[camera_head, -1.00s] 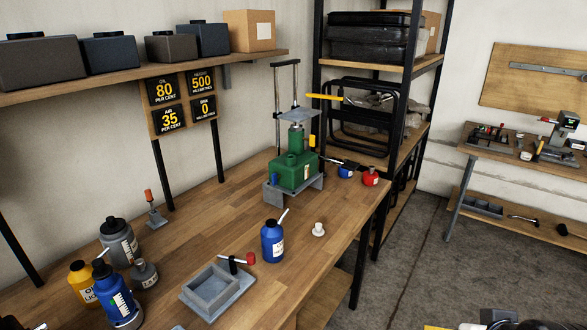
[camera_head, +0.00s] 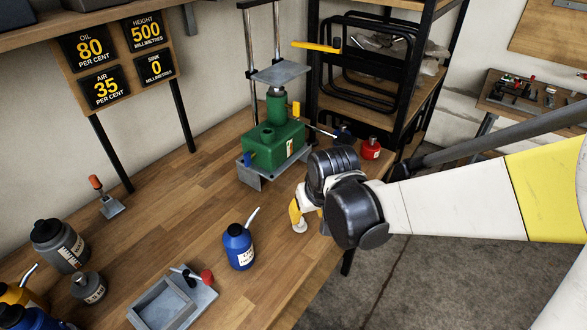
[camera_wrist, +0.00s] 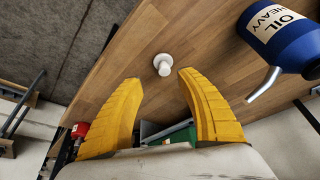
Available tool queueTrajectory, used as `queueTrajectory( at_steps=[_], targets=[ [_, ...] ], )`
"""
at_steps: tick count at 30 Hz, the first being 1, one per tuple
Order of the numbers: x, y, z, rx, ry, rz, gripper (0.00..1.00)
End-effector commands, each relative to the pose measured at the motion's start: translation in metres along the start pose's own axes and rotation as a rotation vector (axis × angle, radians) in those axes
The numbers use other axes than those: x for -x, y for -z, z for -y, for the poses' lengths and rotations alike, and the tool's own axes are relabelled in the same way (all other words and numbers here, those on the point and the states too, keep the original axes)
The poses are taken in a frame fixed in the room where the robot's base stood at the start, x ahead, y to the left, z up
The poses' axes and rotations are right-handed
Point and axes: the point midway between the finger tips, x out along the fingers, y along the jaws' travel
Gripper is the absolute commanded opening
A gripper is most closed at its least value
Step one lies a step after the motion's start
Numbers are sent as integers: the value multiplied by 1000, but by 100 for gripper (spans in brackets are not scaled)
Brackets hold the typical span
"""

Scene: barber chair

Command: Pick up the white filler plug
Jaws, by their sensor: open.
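The white filler plug (camera_wrist: 163,65) stands on the wooden bench (camera_wrist: 130,85), a small round piece with a wider base. In the wrist view it lies just beyond and between the tips of my gripper (camera_wrist: 158,78), whose two yellow fingers are spread wide with nothing between them. In the head view my gripper (camera_head: 298,213) points down at the bench, and the plug (camera_head: 299,228) shows just below the fingers, partly hidden by them. The gap between fingertips and plug is hard to judge.
A blue oil bottle (camera_head: 239,246) with a pale spout stands left of the plug; it also shows at upper right in the wrist view (camera_wrist: 289,38). The green jack (camera_head: 272,143) and a red bottle (camera_head: 371,149) stand behind. A grey tray (camera_head: 160,303) lies at front left.

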Motion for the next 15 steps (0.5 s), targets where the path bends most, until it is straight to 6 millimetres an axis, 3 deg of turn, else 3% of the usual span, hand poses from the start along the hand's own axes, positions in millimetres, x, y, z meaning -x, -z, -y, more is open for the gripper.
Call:
queueTrajectory(
  at_steps=[3, 10, 15],
  targets=[
    [-24, 0, 0, 0, 0, 0, 44],
    [-43, 2, 1, 0, 0, -1, 44],
    [-71, 10, 7, 1, 0, -1, 44]
  ],
)
